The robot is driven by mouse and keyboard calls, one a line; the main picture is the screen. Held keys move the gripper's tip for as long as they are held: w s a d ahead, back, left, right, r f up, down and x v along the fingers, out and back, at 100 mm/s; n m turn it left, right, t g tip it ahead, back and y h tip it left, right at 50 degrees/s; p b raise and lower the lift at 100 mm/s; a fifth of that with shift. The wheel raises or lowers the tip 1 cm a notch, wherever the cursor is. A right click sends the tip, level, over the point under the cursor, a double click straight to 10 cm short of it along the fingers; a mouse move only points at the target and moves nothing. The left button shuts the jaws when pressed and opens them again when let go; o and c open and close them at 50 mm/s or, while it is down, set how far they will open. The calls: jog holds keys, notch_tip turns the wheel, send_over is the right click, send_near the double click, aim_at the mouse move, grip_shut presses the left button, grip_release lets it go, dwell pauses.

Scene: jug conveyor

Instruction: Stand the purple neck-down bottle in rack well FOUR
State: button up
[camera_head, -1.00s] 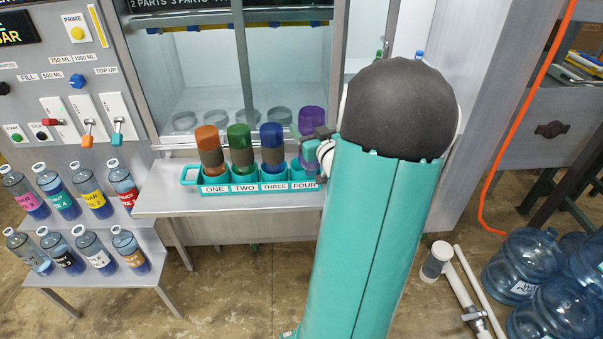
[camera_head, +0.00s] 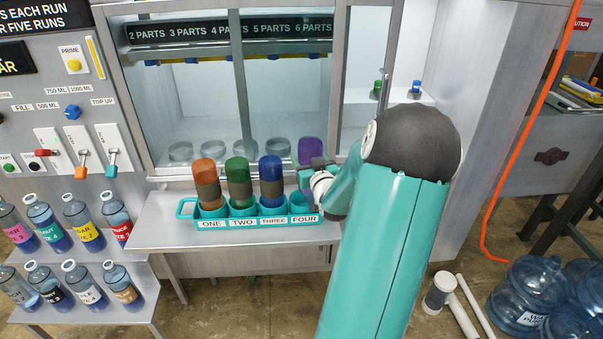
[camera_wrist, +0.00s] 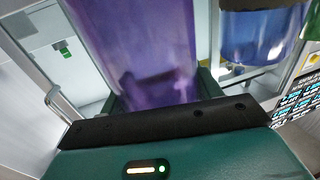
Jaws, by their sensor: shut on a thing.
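The purple bottle (camera_head: 310,151) is upright over well FOUR at the right end of the teal rack (camera_head: 240,222). Its top stands higher than the tops of the neighbouring bottles. My gripper (camera_head: 314,172) is shut around the purple bottle from the right. The gripper and wrist partly hide the bottle's lower part, so I cannot tell whether its neck is inside the well. In the wrist view the purple bottle (camera_wrist: 140,50) fills the space beyond my gripper's dark bar, with the blue bottle (camera_wrist: 258,38) to its right.
Orange (camera_head: 207,175), green (camera_head: 238,175) and blue (camera_head: 271,172) bottles stand in wells ONE, TWO and THREE. The rack sits on a metal shelf (camera_head: 160,235) before a glazed cabinet. Several labelled bottles stand on the left steps.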

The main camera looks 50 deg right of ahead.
notch_tip(320, 180, down, 6)
jog(key=w, duration=0.2)
jog(key=shift+w, duration=0.3)
jog(key=shift+f, duration=0.15)
jog(key=o, duration=0.7)
